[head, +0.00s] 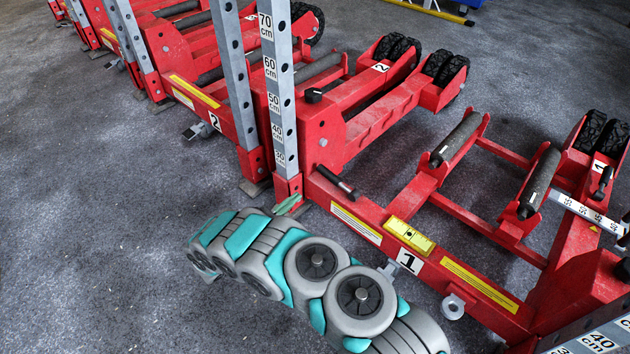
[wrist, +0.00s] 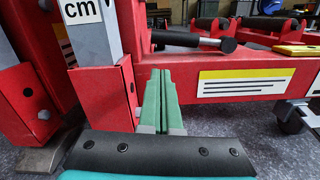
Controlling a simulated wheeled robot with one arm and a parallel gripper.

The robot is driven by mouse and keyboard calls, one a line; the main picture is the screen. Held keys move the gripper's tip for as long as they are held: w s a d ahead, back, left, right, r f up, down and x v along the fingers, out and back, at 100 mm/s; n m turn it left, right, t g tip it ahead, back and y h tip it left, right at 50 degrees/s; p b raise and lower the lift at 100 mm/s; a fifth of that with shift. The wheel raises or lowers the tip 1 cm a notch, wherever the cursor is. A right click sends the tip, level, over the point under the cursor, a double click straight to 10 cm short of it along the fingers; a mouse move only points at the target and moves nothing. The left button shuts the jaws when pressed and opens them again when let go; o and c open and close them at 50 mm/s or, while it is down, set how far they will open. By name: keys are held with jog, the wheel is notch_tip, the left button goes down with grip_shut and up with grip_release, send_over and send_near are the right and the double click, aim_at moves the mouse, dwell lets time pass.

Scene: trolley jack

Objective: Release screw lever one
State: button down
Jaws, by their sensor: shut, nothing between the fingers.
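A screw lever (head: 335,182) with a black grip and bright metal end lies along the top of the front red beam of the jack marked 1, beside the left post. In the wrist view the lever (wrist: 195,40) sticks out to the right from behind the post, above the beam. My gripper (head: 288,204) is at the foot of the left post, lower left of the lever. In the wrist view my gripper (wrist: 158,100) has its green fingers shut together with nothing between them, below the lever and in front of the red frame. I cannot tell whether the fingertips touch the frame.
The grey scaled post (head: 272,90) rises close by my gripper. A yellow level (head: 409,236) sits on the beam. Another black-handled part (head: 603,182) is at the right. A caster wheel (wrist: 290,117) is under the beam. Grey floor at left is clear.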

aim_at(315, 184)
jog(key=shift+w+d, duration=0.1)
jog(key=x, duration=0.9)
jog(key=shift+w+d+b, duration=0.3)
jog(key=shift+r, duration=0.2)
